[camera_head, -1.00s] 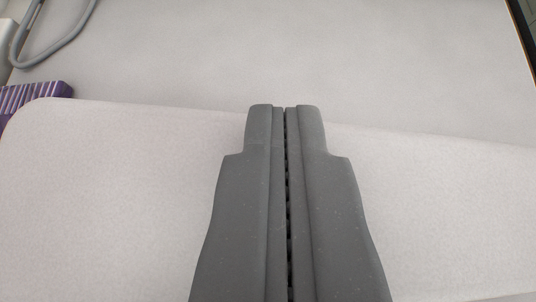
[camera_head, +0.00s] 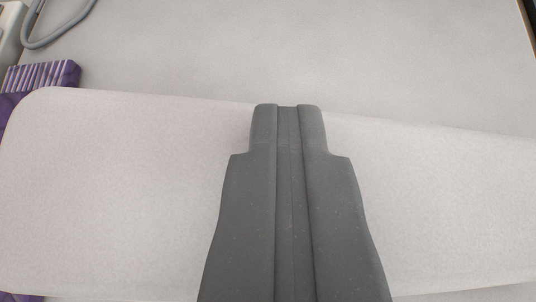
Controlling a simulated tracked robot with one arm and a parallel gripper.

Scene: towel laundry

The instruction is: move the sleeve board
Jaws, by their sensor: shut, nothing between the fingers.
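The sleeve board (camera_head: 130,190) is a long, pale, padded board with a rounded left end. It lies across the lower part of the view and runs off the right edge. My gripper (camera_head: 288,107) is shut and empty. Its fingers show over the middle of the board, with the tips near the board's far edge. I cannot tell whether they touch it. The fingers hide the middle part of the board.
The pale tabletop (camera_head: 330,60) beyond the board is clear. A purple, striped object (camera_head: 42,76) shows at the board's far left corner. A grey hose or cord (camera_head: 65,38) lies at the top left. A dark edge runs along the top right.

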